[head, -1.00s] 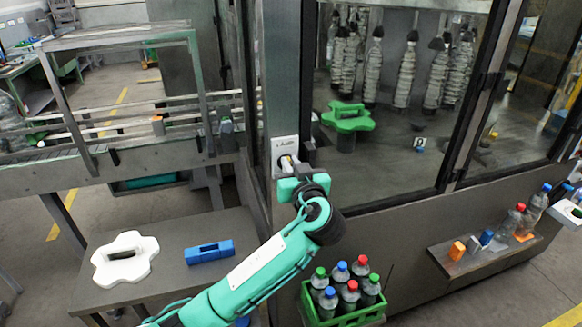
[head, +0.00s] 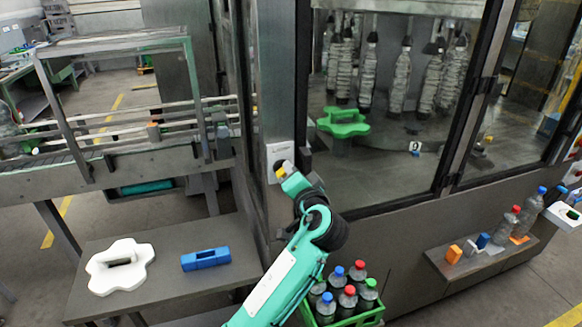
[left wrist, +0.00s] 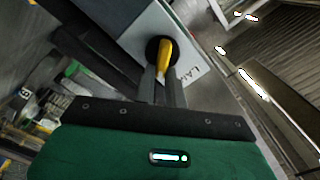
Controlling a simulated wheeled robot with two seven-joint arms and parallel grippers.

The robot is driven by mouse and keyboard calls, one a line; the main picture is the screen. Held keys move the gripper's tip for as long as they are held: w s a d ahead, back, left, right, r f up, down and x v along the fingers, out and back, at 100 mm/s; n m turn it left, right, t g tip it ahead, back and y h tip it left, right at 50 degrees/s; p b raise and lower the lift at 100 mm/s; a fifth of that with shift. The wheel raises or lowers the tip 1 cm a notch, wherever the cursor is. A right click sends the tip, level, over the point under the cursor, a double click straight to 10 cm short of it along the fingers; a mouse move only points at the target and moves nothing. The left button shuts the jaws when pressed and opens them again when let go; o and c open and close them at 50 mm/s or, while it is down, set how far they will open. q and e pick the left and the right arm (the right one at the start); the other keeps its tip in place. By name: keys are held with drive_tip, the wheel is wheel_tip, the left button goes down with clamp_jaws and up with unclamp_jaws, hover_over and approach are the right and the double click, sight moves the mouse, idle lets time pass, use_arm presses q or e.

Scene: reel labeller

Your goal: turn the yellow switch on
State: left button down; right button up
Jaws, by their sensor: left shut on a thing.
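The yellow switch (head: 280,171) sits on a pale plate (head: 278,151) on the grey machine post, partly hidden by my gripper. In the left wrist view its yellow handle (left wrist: 162,58) stands out from a round black base, and the plate around it lies tilted in the picture, with lettering partly hidden. The handle lies at a slant to the plate's edges. My left gripper (left wrist: 162,84) is shut on the switch handle, its two fingers on either side. My right gripper is not in view.
A glazed machine door (head: 385,165) stands right of the post. A table at the lower left holds a white knob-shaped part (head: 121,277) and a blue block (head: 206,259). A green crate (head: 352,318) of bottles stands below my arm, and a shelf with bottles at the right.

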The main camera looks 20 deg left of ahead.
use_arm(q)
drive_tip(key=shift+w+d+f+m+p, duration=0.1)
drive_tip(key=shift+f+m+p, duration=0.1)
drive_tip(key=shift+m+p, duration=0.75)
drive_tip(key=shift+s+d+f+m+p, duration=0.15)
drive_tip(key=shift+m+p, duration=0.35)
drive_tip(key=shift+m, duration=0.95)
drive_tip(key=shift+w+a+f+m+p, duration=0.1)
drive_tip(key=shift+w+f+m+p, duration=0.1)
drive_tip(key=shift+m+p, duration=0.75)
drive_tip(key=shift+f+m, duration=0.1)
drive_tip(key=shift+m, duration=0.35)
drive_tip(key=c, duration=1.5)
unclamp_jaws()
drive_tip(key=shift+o, duration=0.2)
drive_tip(key=shift+d, duration=0.1)
drive_tip(key=v, duration=1.4)
